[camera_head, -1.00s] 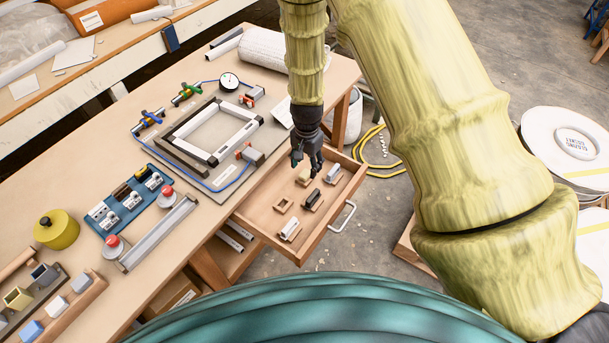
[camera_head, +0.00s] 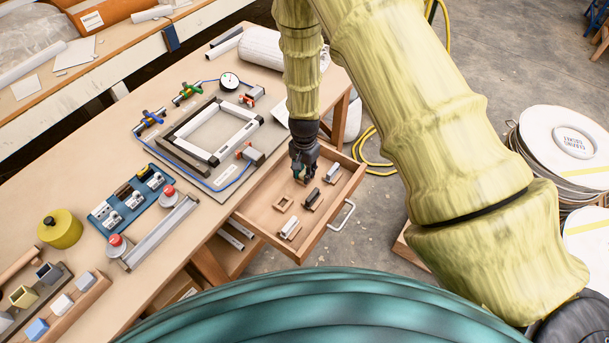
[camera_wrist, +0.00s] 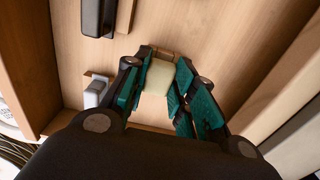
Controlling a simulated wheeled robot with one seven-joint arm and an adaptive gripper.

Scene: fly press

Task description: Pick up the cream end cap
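The cream end cap (camera_wrist: 158,77) is a small pale block in the wrist view. It sits between the teal pads of my gripper (camera_wrist: 162,82), with a pad close against each side. My gripper looks shut on it. In the head view my gripper (camera_head: 302,174) is down inside the open wooden drawer (camera_head: 263,222) and hides most of the cap. A brown piece shows just beyond the cap in the wrist view. The cap appears to be still low in the drawer.
Close by in the drawer are a tan square frame (camera_head: 284,203), a dark block (camera_head: 312,196), a grey piece (camera_head: 332,174) and a white-topped piece (camera_head: 290,229). The drawer walls stand near my gripper. The workbench (camera_head: 130,135) holds several fixtures to the left.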

